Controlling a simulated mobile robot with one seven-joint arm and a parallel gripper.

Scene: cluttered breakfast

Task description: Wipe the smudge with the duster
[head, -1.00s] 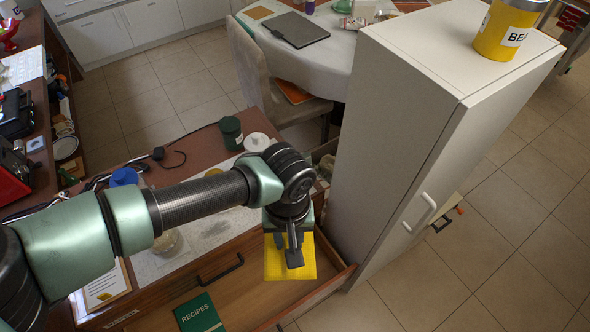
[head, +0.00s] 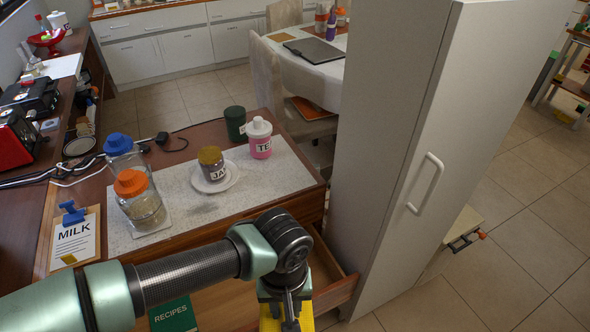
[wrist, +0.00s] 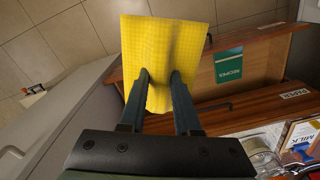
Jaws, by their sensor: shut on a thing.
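My gripper (wrist: 160,80) is shut on the yellow duster (wrist: 190,38), a thin square cloth pinched and creased between the fingers. In the head view my gripper (head: 290,312) is at the bottom, with part of the duster (head: 271,321) showing around it. It is in front of the counter, over the open drawer. A faint grey smudge (head: 203,209) lies on the speckled light mat (head: 275,185), in front of the jar on the saucer. The gripper is apart from it, to its lower right.
The open drawer (head: 225,303) holds a green recipes book (head: 173,315). A tall white cabinet (head: 385,130) rises at right.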

